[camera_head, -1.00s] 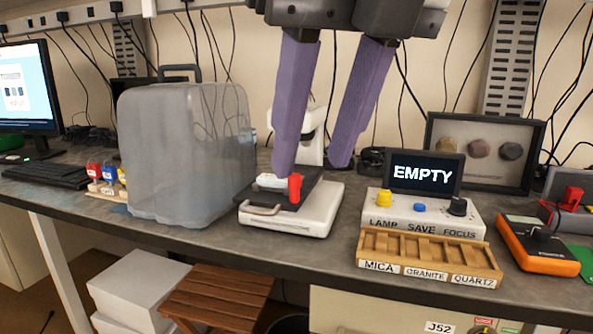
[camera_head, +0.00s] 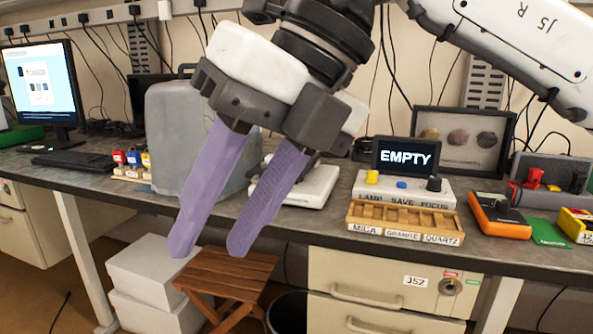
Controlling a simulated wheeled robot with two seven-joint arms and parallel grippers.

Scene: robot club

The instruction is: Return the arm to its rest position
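My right gripper (camera_head: 212,248) hangs in front of the bench, its arm coming in from the upper right. Its two long purple fingers are spread apart with nothing between them. It covers part of the grey translucent bin (camera_head: 166,130) and most of the white device (camera_head: 311,188) behind it. My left gripper is not in view.
The bench (camera_head: 330,225) holds a control box (camera_head: 433,189) with a screen reading EMPTY, a wooden tray (camera_head: 358,222) labelled MICA, GRANITE and QUARTZ, and an orange meter (camera_head: 498,222). A wooden stool (camera_head: 232,268) and white boxes (camera_head: 146,275) stand below. A monitor (camera_head: 42,85) is at left.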

